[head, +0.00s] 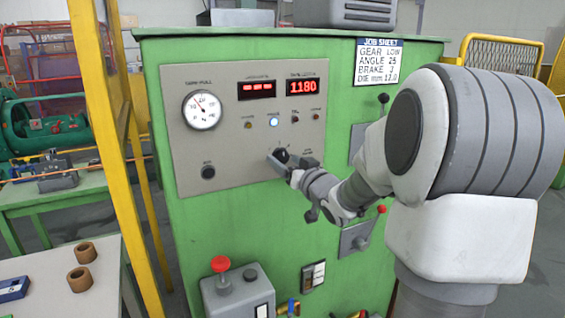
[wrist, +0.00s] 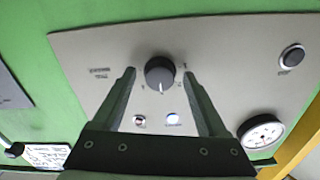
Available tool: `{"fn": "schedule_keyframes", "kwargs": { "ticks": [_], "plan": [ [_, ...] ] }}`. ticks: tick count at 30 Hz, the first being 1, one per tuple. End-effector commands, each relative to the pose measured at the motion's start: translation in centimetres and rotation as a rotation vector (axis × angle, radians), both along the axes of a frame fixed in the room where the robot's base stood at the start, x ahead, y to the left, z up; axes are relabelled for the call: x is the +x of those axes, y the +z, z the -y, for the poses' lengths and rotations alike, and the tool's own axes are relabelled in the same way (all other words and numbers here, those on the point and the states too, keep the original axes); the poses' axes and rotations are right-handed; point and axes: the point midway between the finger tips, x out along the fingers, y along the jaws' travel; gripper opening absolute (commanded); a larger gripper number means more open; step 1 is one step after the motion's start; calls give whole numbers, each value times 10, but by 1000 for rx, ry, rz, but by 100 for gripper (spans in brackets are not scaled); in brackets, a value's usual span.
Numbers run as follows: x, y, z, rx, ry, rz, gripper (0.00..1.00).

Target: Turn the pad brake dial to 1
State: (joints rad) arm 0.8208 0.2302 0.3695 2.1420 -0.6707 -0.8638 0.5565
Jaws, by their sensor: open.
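The round dark dial (head: 281,155) is on the grey control panel (head: 240,140), low and right of centre. In the wrist view the dial (wrist: 160,70) shows upside down, with a white mark at its picture-bottom edge, on the side of the indicator lights. Small marks around it are too blurred to read. My gripper (head: 292,163) is at the dial in the head view. In the wrist view my gripper (wrist: 160,74) is open, one finger on each side of the dial with gaps visible. Contact is not seen.
The panel also holds a gauge (head: 201,110), red displays (head: 302,87), a lit indicator (head: 274,120) and a black button (head: 208,172). A job sheet (head: 378,62) hangs at upper right. A red-knobbed lever (head: 381,209) is below right; a yellow post (head: 125,150) stands left.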

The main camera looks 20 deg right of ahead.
Motion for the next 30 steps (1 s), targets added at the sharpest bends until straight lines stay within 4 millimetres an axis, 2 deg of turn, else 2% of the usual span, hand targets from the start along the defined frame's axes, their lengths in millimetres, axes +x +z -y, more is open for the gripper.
{"fn": "schedule_keyframes", "kwargs": {
  "ticks": [8,18,21,30],
  "plan": [
    [1,0,0,0,0,0,76],
    [1,0,0,0,0,0,14],
    [1,0,0,0,0,0,0],
    [1,-1,0,-26,1,1,0]
  ]
}}
